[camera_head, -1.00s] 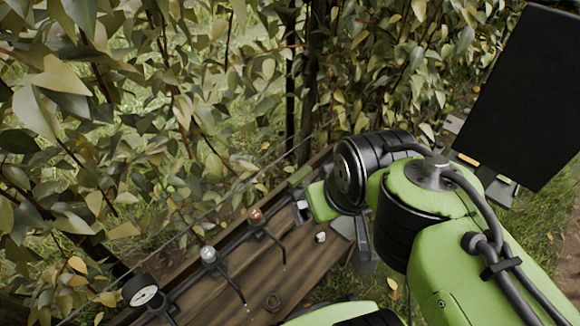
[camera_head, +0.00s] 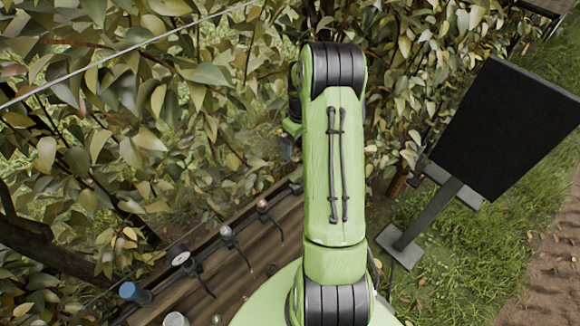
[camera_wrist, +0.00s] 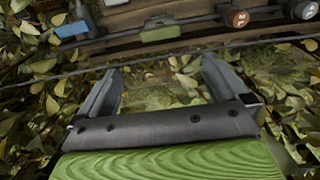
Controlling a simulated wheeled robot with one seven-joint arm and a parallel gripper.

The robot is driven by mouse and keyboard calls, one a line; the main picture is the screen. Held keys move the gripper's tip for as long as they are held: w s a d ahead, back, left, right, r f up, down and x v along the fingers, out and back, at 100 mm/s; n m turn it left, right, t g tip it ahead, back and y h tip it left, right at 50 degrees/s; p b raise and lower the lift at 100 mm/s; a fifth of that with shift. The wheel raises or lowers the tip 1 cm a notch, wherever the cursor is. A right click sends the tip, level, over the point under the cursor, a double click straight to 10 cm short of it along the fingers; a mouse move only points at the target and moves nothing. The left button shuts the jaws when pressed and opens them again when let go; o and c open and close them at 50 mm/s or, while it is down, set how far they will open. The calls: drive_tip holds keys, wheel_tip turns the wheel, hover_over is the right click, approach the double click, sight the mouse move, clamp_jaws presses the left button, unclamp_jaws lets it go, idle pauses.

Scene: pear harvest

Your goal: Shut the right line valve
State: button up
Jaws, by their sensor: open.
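A dark pipe line runs along a wooden plank (camera_wrist: 200,42). In the wrist view, a green block-like handle (camera_wrist: 160,33) sits on the pipe near the top middle, and a blue piece (camera_wrist: 72,29) sits at its left end. I cannot tell which of them is the right line valve, or its setting. My gripper (camera_wrist: 163,67) is open and empty, its two grey fingers apart and pointing toward the pipe. The green handle appears beyond the gap between the fingertips, apart from them. In the head view my arm largely hides the gripper and this end of the pipe.
Dense foliage and a thin wire are close by. A black panel (camera_head: 505,125) stands on grass at right.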

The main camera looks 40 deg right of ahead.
sight(299, 174)
wheel_tip(299, 174, down, 14)
drive_tip(key=shift+f+b, duration=0.2)
drive_tip(key=shift+b, duration=0.15)
drive_tip(key=c, duration=0.8)
drive_tip(key=shift+c, duration=0.2)
